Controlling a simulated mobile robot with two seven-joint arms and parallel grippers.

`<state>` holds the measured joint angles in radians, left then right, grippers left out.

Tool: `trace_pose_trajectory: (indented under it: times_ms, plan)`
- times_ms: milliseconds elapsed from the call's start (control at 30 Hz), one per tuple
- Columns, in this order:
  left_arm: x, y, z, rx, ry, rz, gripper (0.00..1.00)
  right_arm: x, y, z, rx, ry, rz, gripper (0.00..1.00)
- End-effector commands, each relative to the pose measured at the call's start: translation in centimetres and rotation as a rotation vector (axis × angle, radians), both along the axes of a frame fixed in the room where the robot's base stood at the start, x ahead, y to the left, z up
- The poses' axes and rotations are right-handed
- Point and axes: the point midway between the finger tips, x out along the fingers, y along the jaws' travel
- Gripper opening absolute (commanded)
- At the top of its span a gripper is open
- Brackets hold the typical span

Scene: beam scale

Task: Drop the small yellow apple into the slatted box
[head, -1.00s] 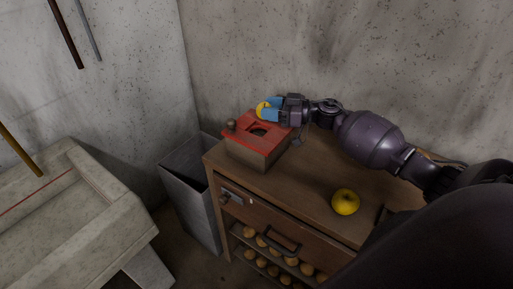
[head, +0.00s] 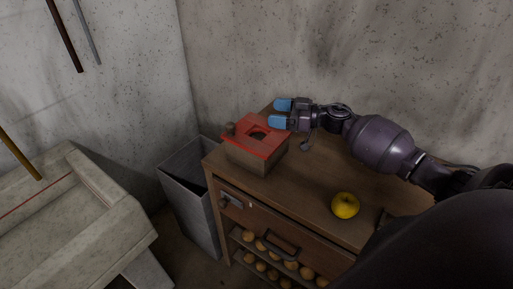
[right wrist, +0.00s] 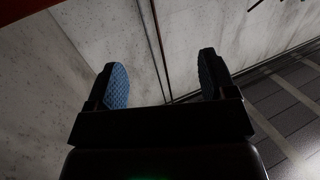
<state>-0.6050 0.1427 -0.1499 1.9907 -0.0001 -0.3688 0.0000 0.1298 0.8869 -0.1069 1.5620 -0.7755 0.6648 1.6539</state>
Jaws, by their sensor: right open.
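A wooden box with a red slatted top (head: 244,157) and a dark round opening stands at the back left of the cabinet top. My right gripper (head: 276,113) is open and empty, just above and behind the box's right back corner. Its two blue fingertips also stand apart with nothing between them in the right wrist view (right wrist: 160,85). The yellow apple that was between them is out of sight; the inside of the box is too dark to see into. Another yellow apple (head: 345,205) sits on the cabinet top toward the front right. My left gripper is not in view.
The wooden cabinet (head: 300,190) has a drawer with a handle and shelves of several round, tan items (head: 262,245) below. A grey bin (head: 190,178) stands to its left, and a stone basin (head: 75,215) further left. Concrete walls rise close behind.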

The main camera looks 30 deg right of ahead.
Motion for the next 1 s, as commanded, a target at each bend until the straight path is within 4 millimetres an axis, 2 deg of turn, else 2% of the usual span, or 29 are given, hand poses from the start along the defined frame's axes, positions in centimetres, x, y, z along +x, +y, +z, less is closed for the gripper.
trace_pose_trajectory:
  times_ms: [200, 400, 600, 1000]
  plan:
    - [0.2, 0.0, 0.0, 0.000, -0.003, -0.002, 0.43, -3.1, -2.9, 0.1, -0.001, 0.004, -0.001, 0.77]
    - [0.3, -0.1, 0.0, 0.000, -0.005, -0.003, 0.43, -5.1, -4.8, 0.3, 0.000, 0.003, -0.001, 0.77]
    - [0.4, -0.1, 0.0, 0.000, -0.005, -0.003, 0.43, -5.9, -5.7, 0.4, 0.001, 0.001, -0.001, 0.77]
    - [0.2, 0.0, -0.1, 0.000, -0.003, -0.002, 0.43, -6.0, -5.7, 0.5, 0.001, -0.001, 0.000, 0.77]
